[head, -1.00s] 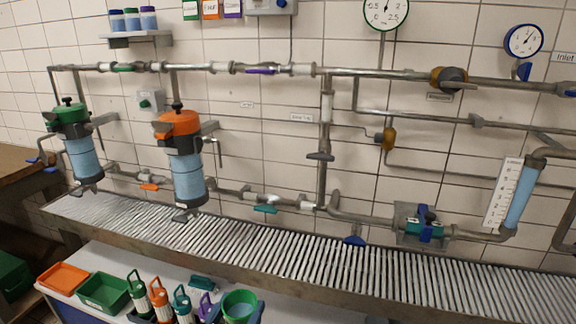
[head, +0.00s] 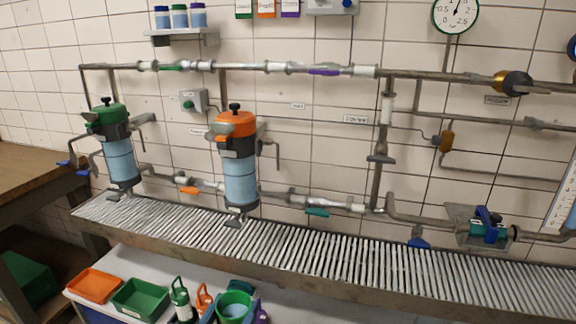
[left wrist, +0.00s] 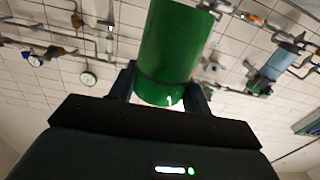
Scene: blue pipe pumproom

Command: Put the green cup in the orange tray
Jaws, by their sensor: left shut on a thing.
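In the left wrist view the cup (left wrist: 172,50) fills the upper middle, between the two blue fingers of my left gripper (left wrist: 160,85). The orange tray (head: 95,285) lies on the pale worktop at the lower left, apart from the cup. Its inside looks empty. My right gripper is not in view.
A green tray (head: 141,299) lies between the orange tray and the cup. A green-topped bottle (head: 181,300) and an orange-handled one (head: 203,299) stand beside the cup. A slatted metal shelf (head: 300,250) runs behind the worktop, below pipes and filters.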

